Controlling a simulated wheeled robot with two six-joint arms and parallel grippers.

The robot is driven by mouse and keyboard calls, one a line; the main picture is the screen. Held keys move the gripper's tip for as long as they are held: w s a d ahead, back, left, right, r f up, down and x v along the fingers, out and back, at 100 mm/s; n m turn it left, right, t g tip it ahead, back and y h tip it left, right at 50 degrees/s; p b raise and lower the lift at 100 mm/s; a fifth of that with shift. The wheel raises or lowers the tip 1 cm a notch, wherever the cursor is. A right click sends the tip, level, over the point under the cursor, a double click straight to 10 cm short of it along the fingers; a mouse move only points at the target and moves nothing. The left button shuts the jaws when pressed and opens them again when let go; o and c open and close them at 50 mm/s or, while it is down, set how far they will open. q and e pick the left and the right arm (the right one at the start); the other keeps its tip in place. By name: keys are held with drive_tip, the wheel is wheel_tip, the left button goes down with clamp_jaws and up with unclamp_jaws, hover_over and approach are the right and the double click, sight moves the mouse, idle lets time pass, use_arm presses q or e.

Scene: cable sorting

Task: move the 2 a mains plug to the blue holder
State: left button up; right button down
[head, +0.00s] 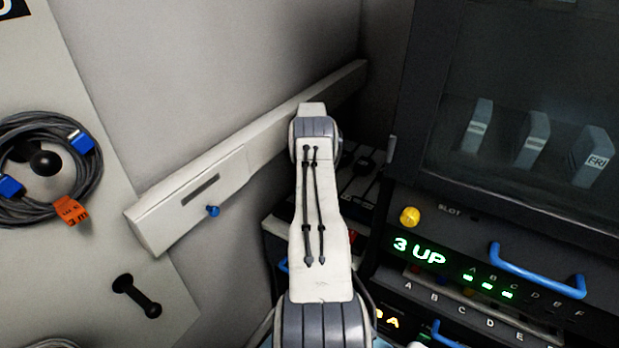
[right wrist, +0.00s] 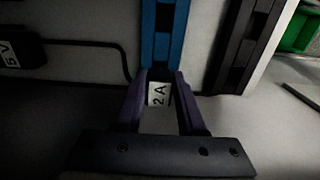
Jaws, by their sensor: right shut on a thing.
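In the right wrist view my right gripper (right wrist: 161,80) is shut on the 2 A mains plug (right wrist: 158,95), whose white "2 A" label shows between the two purple fingers. The rest of the plug's body is mostly dark or hidden. The blue holder (right wrist: 162,40), an upright blue strip with dark recesses, lies straight beyond the fingertips, in line with the plug. Whether the plug touches or sits in it, I cannot tell. The head view shows neither gripper nor the plug; one of my arm links fills its middle.
A black adapter labelled "5 V" (right wrist: 15,50) lies left, with a dark cable (right wrist: 90,43) running towards the gripper. A black holder (right wrist: 248,40) stands right of the blue one. In the head view, a coiled cable (head: 85,195) hangs left and a "3 UP" panel (head: 420,251) stands right.

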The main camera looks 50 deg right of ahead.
drive_tip(key=shift+f+b, duration=1.05)
drive_tip(key=shift+f, duration=0.35)
idle(1.3)
unclamp_jaws()
idle(0.5)
drive_tip(key=shift+r, duration=0.15)
drive_tip(key=shift+r+p, duration=2.1)
drive_tip(key=shift+r, duration=1.25)
